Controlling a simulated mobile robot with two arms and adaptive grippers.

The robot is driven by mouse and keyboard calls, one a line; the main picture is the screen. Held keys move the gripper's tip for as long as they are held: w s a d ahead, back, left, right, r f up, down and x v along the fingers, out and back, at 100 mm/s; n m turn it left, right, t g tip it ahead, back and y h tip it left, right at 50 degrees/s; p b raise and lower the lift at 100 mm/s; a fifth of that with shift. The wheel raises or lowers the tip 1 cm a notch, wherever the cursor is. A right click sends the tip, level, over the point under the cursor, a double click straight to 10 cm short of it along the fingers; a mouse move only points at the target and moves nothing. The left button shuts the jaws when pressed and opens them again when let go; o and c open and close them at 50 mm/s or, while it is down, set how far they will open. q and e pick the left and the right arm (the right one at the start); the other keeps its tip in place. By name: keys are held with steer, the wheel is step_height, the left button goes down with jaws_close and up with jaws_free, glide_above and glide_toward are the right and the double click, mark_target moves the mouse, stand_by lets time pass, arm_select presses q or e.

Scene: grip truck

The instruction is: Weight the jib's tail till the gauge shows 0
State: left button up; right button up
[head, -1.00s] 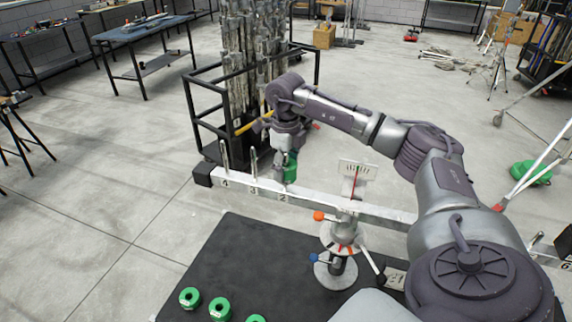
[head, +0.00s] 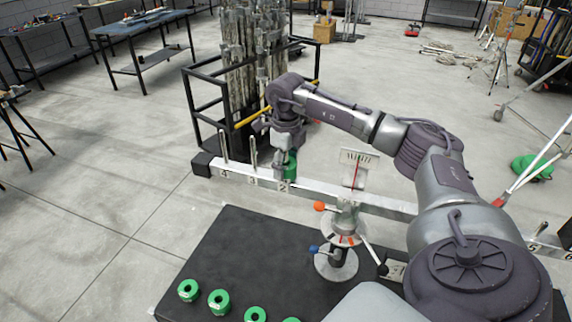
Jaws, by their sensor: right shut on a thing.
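The jib (head: 385,203) is a long pale beam with numbered pegs along its left part, marked 4, 3 and 2. My right gripper (head: 287,152) is shut on a green ring weight (head: 291,164) at the peg marked 2, close above the beam. The gripper partly hides the weight and that peg, so I cannot tell whether the weight touches the beam. The pegs at 3 and 4 are bare. The gauge (head: 350,157) is a white plate with a red needle above the pivot; its reading is too small to tell. My left gripper is out of view.
Several green weights, one of them here (head: 219,301), lie on the black mat (head: 235,245) at the front. The pivot stand (head: 337,262) has orange and blue knobs. A black cage rack (head: 205,97) of metal poles stands just behind the beam.

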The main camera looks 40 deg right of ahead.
steer(key=shift+s+f, duration=0.1)
steer(key=shift+f, duration=0.05)
steer(key=o, duration=1.5)
steer(key=shift+c, duration=0.2)
steer(key=shift+o, duration=0.2)
steer(key=shift+a+f, duration=0.1)
steer(key=shift+s+f, duration=0.1)
step_height(320, 180, up, 13)
steer(key=shift+f, duration=0.15)
steer(key=shift+w, duration=0.2)
